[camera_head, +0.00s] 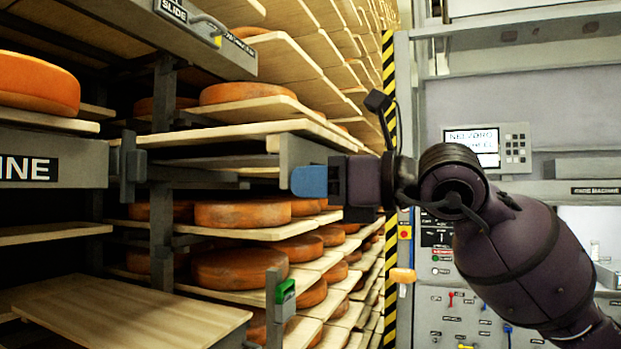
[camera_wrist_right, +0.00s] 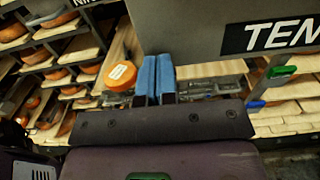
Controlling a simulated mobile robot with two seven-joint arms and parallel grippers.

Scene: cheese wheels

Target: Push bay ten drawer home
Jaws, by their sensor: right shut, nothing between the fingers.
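The bay ten drawer's grey front panel (camera_wrist_right: 220,35) fills the top right of the right wrist view, with the letters TEN on it. In the head view I take the grey panel (camera_head: 299,150) in the middle, seen nearly edge-on, as the same front, with a pale wooden board (camera_head: 235,134) behind it. My right gripper (camera_head: 308,181) is shut and empty. Its blue fingertips overlap the panel's lower part in the head view and lie beside its lower left edge in the wrist view (camera_wrist_right: 157,75). I cannot tell whether they touch it. My left gripper is out of view.
Another grey drawer front (camera_head: 75,160), lettering partly cut off, is at left. Orange cheese wheels (camera_head: 240,215) sit on rack boards. A green-tipped post (camera_head: 284,292) stands lower centre. A striped yellow-black edge (camera_head: 390,90) and a control wall (camera_head: 480,145) are at right.

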